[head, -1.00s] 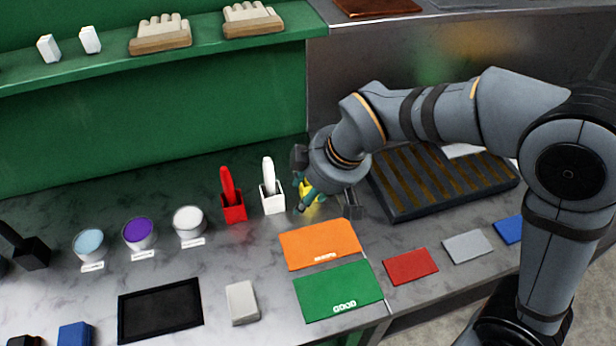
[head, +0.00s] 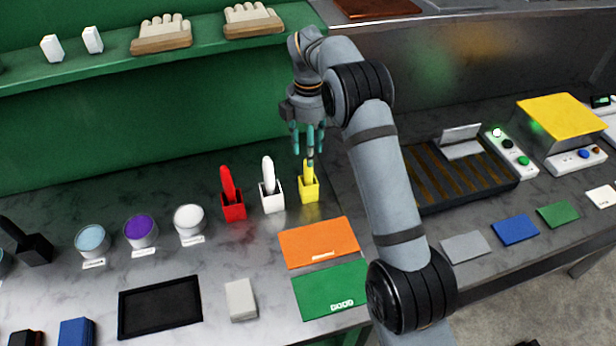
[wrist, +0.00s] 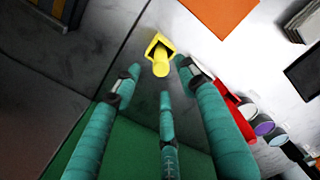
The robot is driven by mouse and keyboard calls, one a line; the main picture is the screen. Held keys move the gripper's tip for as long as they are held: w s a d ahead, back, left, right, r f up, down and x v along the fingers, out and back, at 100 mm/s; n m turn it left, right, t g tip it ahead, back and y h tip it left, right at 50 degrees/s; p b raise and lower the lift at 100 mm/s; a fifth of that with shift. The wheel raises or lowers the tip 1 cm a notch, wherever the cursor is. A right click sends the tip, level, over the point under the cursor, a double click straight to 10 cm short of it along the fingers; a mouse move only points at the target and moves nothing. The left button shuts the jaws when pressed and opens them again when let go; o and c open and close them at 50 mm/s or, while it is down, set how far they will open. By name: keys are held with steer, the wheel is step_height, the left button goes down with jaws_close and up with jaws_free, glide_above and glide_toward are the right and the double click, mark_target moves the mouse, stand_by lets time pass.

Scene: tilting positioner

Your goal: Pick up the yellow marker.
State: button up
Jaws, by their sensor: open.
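The yellow marker (head: 307,172) stands upright in a yellow square holder (head: 310,190) on the counter, right of the white marker in its holder. My gripper (head: 308,145) is above it, fingers pointing down, with the fingertips near the marker's top. In the wrist view the marker (wrist: 161,66) and its holder (wrist: 158,44) show just beyond the open teal fingers (wrist: 160,85). The fingers are spread and nothing is held. I cannot tell whether any fingertip touches the marker.
A white marker (head: 267,170) and a red marker (head: 228,184) stand in holders to the left. An orange mat (head: 318,243) and a green mat (head: 332,290) lie in front. A slatted tray (head: 455,180) is to the right. The green wall is close behind.

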mark_target(308, 173)
step_height(308, 173, down, 4)
steer(key=shift+r, duration=0.2)
steer(key=shift+f+p, duration=1.2)
steer(key=shift+f, duration=1.6)
steer(key=shift+s, duration=0.1)
steer(key=shift+c, duration=1.4)
steer(key=c, duration=0.7)
jaws_close()
